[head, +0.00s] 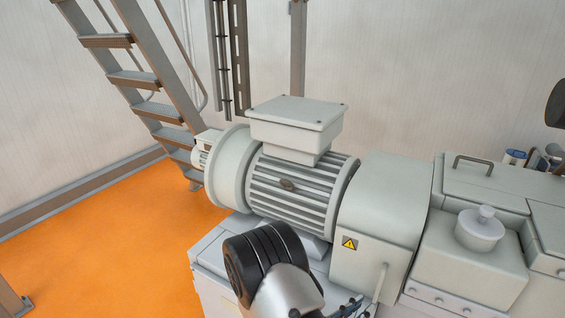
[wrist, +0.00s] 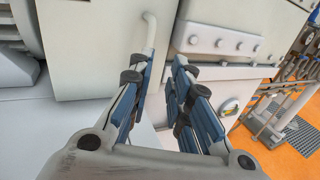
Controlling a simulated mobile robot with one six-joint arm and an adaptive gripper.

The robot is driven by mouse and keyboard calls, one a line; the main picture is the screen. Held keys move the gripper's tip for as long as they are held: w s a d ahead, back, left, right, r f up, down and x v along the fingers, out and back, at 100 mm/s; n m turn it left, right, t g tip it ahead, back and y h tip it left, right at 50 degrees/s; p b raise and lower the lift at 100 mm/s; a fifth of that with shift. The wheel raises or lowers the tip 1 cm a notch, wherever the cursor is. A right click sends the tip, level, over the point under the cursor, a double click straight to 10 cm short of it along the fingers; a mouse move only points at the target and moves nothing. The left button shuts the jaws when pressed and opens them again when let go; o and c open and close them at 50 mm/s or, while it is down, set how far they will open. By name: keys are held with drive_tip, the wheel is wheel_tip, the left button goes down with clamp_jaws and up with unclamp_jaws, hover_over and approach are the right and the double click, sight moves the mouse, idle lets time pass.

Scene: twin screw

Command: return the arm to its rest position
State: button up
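My gripper (wrist: 163,68) points at the machine's pale housing in the wrist view. Its two blue-padded fingers stand apart with a gap between the tips, and I see nothing held. A pale bar handle (wrist: 151,32) on the housing runs down behind the left fingertip; I cannot tell whether they touch. In the head view my gripper (head: 346,308) shows only partly at the bottom edge, close to the lower end of the same handle (head: 380,284). My arm's dark, ribbed joint and silver link stand in front of the machine's base.
The large grey motor (head: 300,185) with its box on top fills the middle. A block with a round knob (head: 480,228) stands at right. Metal stairs (head: 140,80) rise at left. The orange floor (head: 110,235) at left is open.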

drive_tip(key=s+d+r+m+g, duration=0.6)
drive_tip(key=s+r+m+g, duration=0.4)
drive_tip(key=r+m+g, duration=0.15)
drive_tip(key=s+a+r+m+y, duration=0.3)
drive_tip(key=s+m+y, duration=0.4)
drive_tip(key=s, duration=0.2)
drive_tip(key=a+r+m+t+y, duration=0.5)
drive_tip(key=a+y, duration=0.3)
drive_tip(key=a, duration=0.2)
drive_tip(key=shift+s+a+r+m+t+b, duration=0.3)
drive_tip(key=shift+s+a+r+m+t, duration=0.1)
drive_tip(key=shift+r+t, duration=0.35)
drive_tip(key=shift+r, duration=0.1)
